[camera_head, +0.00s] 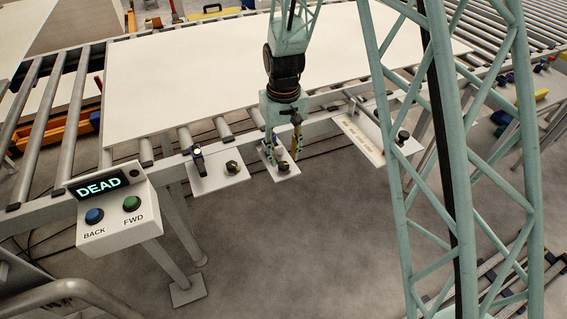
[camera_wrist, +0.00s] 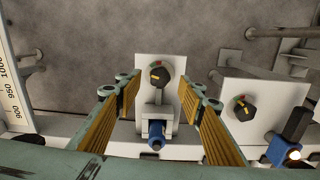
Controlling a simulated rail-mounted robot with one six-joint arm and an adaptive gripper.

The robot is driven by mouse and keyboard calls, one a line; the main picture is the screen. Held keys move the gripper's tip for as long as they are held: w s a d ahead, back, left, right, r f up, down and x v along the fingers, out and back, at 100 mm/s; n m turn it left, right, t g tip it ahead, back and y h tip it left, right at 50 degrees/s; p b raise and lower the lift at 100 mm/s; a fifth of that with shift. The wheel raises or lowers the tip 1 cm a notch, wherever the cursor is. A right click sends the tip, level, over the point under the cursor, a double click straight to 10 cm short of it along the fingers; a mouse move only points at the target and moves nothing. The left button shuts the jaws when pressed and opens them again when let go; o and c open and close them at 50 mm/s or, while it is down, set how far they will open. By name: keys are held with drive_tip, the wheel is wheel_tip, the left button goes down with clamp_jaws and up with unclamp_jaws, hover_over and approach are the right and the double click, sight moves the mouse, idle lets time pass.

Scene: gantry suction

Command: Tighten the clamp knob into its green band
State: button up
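My gripper (camera_wrist: 158,92) is open, with its two yellow-padded fingers wide apart over a white plate (camera_wrist: 143,65). A black knob (camera_wrist: 157,79) with a yellow pointer line sits on that plate, in the gap beyond the fingertips. A small red and green band (camera_wrist: 157,64) shows along the knob's far edge. A grey clamp with a blue end (camera_wrist: 156,134) lies between the fingers, nearer the wrist. In the head view my gripper (camera_head: 282,153) hangs over the middle plate, with the knob (camera_head: 283,168) just in front. I cannot tell whether the fingers touch anything.
A second plate carries a similar banded knob (camera_wrist: 243,108) and a blue-bodied part (camera_wrist: 286,142). A scale plate (camera_head: 358,138) is to the right. A control box (camera_head: 117,219) reads DEAD. A large white panel (camera_head: 190,80) lies on the rollers.

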sight(284, 164)
drive_tip(key=shift+f, duration=1.65)
drive_tip(key=c, duration=0.8)
